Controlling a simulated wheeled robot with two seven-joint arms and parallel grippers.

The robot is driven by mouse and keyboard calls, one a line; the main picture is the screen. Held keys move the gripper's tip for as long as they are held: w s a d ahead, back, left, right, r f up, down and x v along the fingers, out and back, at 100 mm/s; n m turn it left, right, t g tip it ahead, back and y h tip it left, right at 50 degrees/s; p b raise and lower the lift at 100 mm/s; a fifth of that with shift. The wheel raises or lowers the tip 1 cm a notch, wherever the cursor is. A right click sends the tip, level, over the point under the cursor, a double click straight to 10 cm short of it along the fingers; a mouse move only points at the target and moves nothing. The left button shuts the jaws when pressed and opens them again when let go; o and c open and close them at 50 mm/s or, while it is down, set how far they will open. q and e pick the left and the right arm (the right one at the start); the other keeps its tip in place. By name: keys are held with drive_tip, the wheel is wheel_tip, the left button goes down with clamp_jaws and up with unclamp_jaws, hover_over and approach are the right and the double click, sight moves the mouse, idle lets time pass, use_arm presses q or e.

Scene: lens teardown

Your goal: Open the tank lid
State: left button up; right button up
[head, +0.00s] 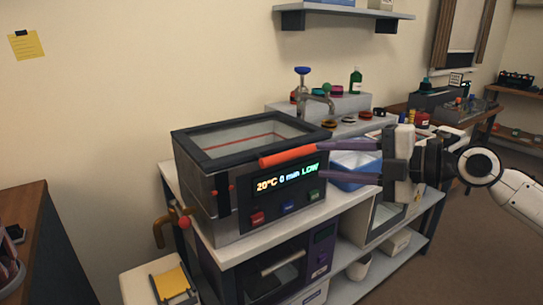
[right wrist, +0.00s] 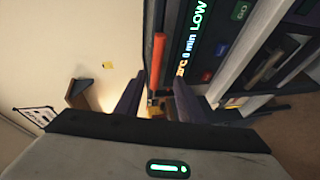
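The tank (head: 228,205) is a grey box on the white-topped bench, with a display reading "20°C 0 min LOW". Its lid (head: 180,137) is a dark frame around a clear pane and lies shut on top. An orange-red bar handle (head: 285,154) runs along the lid's front edge; it also shows in the right wrist view (right wrist: 158,62). My right gripper (head: 320,160) is open, in front of the handle's right end. In the right wrist view the bar lies between the fingers' lines, beyond the tips; I cannot tell if they touch. My left gripper is not in view.
A blue bin (head: 350,180) stands right of the tank. Behind are a tap (head: 318,101), a green bottle (head: 356,80) and several small coloured parts. A wall shelf (head: 345,13) hangs above. A brown pipe fitting (head: 172,226) sticks out at the tank's left.

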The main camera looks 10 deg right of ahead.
sight(293, 155)
drive_tip(key=p+x, duration=0.1)
drive_tip(key=x, duration=0.2)
drive_tip(key=p+x, duration=0.1)
drive_tip(key=x, duration=0.2)
drive_tip(key=r+p+x, duration=0.1)
drive_tip(key=x, duration=0.2)
drive_tip(key=shift+w+a+f, duration=0.1)
drive_tip(key=shift+w+a, duration=0.05)
drive_tip(key=shift+a, duration=0.05)
drive_tip(key=shift+w+a+f, duration=0.2)
drive_tip(key=shift+w+a, duration=0.05)
drive_tip(key=shift+w, duration=0.05)
drive_tip(key=shift+c, duration=0.4)
clamp_jaws()
